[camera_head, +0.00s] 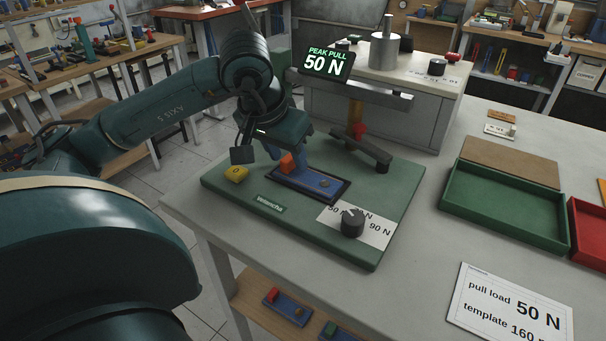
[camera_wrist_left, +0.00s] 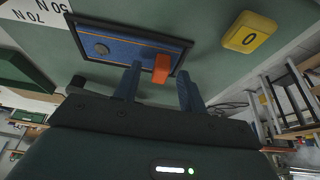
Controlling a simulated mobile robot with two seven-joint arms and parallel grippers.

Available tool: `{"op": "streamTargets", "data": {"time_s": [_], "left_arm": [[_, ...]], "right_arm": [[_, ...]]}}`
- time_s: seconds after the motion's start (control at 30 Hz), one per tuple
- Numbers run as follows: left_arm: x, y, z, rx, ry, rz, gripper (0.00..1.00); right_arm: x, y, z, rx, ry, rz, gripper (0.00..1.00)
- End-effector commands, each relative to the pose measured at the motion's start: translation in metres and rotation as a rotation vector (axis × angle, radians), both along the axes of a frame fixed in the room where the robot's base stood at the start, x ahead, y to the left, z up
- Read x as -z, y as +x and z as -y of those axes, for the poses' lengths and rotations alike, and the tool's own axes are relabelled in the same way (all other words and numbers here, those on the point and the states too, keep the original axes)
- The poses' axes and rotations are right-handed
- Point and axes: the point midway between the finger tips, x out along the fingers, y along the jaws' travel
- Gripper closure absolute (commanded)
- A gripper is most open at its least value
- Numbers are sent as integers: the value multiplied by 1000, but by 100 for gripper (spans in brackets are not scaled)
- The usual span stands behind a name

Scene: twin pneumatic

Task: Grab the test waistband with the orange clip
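The test waistband is a blue strip (camera_head: 312,181) lying in a dark frame on the green base plate (camera_head: 233,193); it also shows in the left wrist view (camera_wrist_left: 125,44). The orange clip (camera_head: 287,163) stands up at the strip's left end. My left gripper (camera_head: 272,152) is above that end. My right gripper is not in view.
A yellow block marked 0 (camera_head: 237,173) sits on the plate's left. A black knob (camera_head: 352,222) stands at the plate's front, and a dark arm with a red knob (camera_head: 361,129) stands behind the strip. A display (camera_head: 327,64) reads 50 N. An empty green tray (camera_head: 505,212) lies to the right.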

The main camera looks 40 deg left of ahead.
Motion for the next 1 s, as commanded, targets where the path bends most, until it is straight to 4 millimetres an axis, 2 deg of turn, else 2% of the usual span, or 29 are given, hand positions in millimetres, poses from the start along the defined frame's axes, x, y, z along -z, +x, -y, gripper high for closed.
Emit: {"op": "streamTargets", "data": {"time_s": [0.07, 0.5, 0.83, 1.0], "left_arm": [[0, 0, 0, 0, 0, 0, 66], [0, 0, 0, 0, 0, 0, 100], [-2, 0, 0, -1, 0, 1, 100], [-17, 1, 0, -1, 0, 5, 100]], "right_arm": [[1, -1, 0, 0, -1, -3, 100], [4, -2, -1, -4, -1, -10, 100], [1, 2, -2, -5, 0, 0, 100], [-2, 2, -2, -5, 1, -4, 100]]}}
